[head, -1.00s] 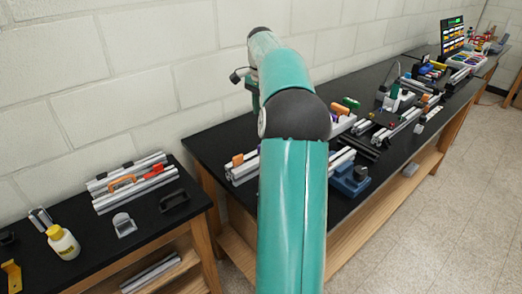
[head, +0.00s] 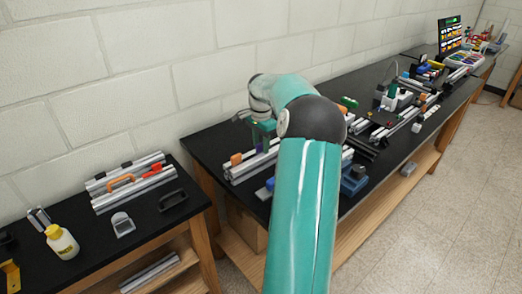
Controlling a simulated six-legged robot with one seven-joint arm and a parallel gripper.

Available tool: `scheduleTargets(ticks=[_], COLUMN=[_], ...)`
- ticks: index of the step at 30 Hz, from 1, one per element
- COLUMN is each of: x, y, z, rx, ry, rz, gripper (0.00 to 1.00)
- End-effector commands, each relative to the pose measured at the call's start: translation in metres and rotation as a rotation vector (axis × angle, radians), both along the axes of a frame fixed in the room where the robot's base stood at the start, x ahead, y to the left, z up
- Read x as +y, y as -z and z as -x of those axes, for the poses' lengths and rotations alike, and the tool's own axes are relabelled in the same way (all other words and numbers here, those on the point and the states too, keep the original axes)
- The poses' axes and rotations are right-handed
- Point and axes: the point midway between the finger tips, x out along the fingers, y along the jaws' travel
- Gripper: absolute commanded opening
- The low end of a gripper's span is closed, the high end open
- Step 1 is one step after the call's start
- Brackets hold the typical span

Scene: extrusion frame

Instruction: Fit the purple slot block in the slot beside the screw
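My gripper (head: 261,142) is at the end of my teal arm, low over silver extrusion rails (head: 247,172) near the left end of the long black bench. A small purple patch shows just below my gripper, likely the purple slot block (head: 260,148). It is too small to tell whether the fingers hold it or whether it touches the rails. The fingers cannot be made out. The screw and the slot beside it cannot be made out, and my arm hides part of the rails. An orange block (head: 236,159) sits on the rails left of my gripper.
A blue piece (head: 269,186) lies in front of the rails, partly behind my arm. A blue fixture (head: 353,180) stands right of my arm. A separate left bench (head: 85,218) holds rails with an orange handle (head: 121,181) and a yellow-capped bottle (head: 62,241).

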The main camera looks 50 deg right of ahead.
Motion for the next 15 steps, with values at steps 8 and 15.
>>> scheduleTargets(ticks=[8, 15], x=[0.0, 0.0], y=[0.0038, 0.0036], z=[-0.0001, -0.0001], rx=[-0.001, 0.0], ry=[0.0, -0.001], rz=[0.001, 0.001], gripper=[0.35, 0.0])
